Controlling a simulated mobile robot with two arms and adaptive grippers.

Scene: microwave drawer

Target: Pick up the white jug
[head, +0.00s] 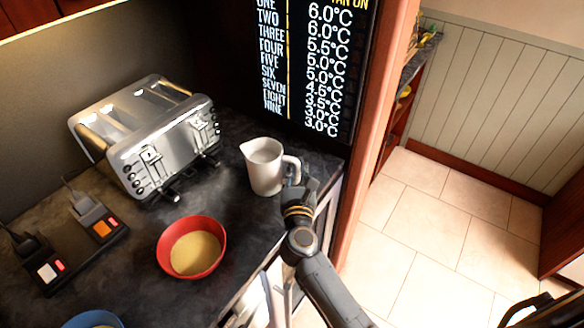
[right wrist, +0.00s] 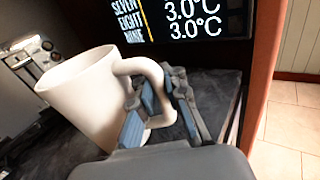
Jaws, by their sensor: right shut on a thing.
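The white jug (head: 264,168) stands on the dark counter, right of the toaster, with its spout to the left and its handle to the right. My right gripper (head: 292,184) is at the handle, coming from the front right. In the right wrist view the jug (right wrist: 88,98) fills the left side, and my right gripper (right wrist: 160,105) has its blue-padded fingers closed around the handle. The jug looks upright in the head view. Whether its base touches the counter is hard to tell. My left gripper is not clearly in view.
A silver toaster (head: 150,135) stands left of the jug. A red bowl (head: 192,247) with yellowish contents sits in front, and a blue bowl (head: 92,319) is at the bottom edge. A socket strip (head: 72,245) lies at left. A temperature display (head: 305,65) rises behind the jug.

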